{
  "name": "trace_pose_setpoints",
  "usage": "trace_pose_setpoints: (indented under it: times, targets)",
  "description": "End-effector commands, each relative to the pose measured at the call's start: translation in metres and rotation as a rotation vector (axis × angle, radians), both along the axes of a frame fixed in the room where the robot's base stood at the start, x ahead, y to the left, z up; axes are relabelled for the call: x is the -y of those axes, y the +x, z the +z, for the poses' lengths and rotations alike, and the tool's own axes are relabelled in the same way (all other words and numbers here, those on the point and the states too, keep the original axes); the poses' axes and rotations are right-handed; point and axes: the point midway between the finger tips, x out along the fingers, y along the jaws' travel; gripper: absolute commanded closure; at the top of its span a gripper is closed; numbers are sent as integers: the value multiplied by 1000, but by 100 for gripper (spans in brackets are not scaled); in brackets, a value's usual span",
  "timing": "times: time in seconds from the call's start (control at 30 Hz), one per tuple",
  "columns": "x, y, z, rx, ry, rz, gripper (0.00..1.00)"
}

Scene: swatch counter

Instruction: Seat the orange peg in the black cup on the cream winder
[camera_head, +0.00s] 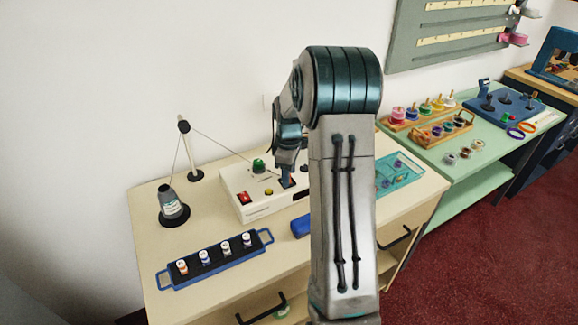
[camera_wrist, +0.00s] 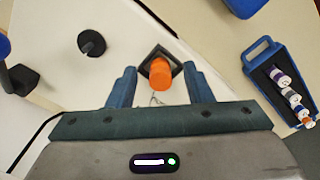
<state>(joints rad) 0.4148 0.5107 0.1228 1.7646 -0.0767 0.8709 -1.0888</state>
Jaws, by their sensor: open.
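The orange peg (camera_wrist: 160,75) shows in the wrist view, its round end toward the camera. It stands in or over the square black cup (camera_wrist: 152,54) on the cream winder (camera_wrist: 120,20); its lower end is hidden, so I cannot tell how deep it sits. My gripper (camera_wrist: 159,70) is open, with one blue finger on each side of the peg and visible gaps between. In the head view my gripper (camera_head: 288,166) points down over the winder (camera_head: 250,209), near the black cup (camera_head: 287,183), and my arm hides part of the winder.
A blue-handled tray (camera_head: 190,278) with several small spools lies at the front left. A dark cone (camera_head: 172,209) and a thread post (camera_head: 190,150) stand left of the winder. A blue object (camera_head: 300,226) lies in front of it, and a teal tray (camera_head: 411,180) to the right.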

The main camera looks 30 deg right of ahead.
Motion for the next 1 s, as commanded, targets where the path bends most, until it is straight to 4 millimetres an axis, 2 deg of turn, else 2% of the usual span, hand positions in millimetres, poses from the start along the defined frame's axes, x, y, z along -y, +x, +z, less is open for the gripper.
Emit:
trace_pose_setpoints:
  times: [0.17,0.5,0.6,0.8,1.0]
  targets:
    - [0,1,19,5,-2,0,54]
    - [0,1,96,6,-2,0,54]
    - [0,0,113,4,-1,0,54]
    - [0,0,134,1,0,0,54]
    - [0,0,138,1,0,0,54]
